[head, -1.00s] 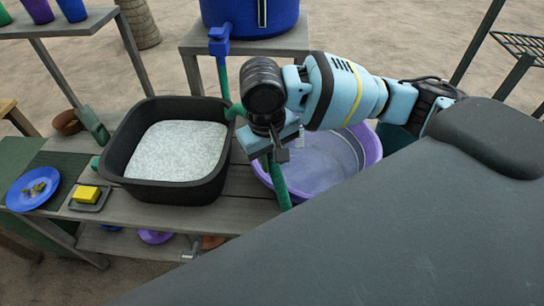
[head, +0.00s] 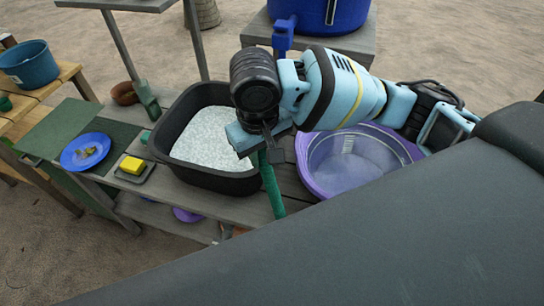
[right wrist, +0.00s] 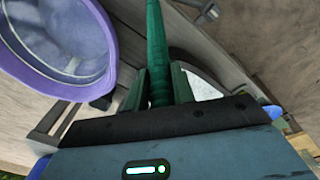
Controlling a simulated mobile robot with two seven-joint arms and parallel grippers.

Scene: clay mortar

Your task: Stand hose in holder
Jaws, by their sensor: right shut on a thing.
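The green hose (head: 271,185) hangs down from my right gripper (head: 264,153) in the head view, in front of the workbench between the black tub and the purple basin. In the right wrist view the hose (right wrist: 156,45) runs up between the fingers of the right gripper (right wrist: 160,88), which is shut on it. The hose's upper part is hidden behind the gripper and wrist in the head view. I cannot pick out the holder with certainty. My left gripper is not in view.
A black tub (head: 180,117) with pale grains stands left of the gripper. A purple basin (head: 308,178) is at its right. A blue barrel (head: 345,15) with a blue tap (head: 283,37) stands behind. A blue plate (head: 72,158) and yellow sponge (head: 132,164) lie at left.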

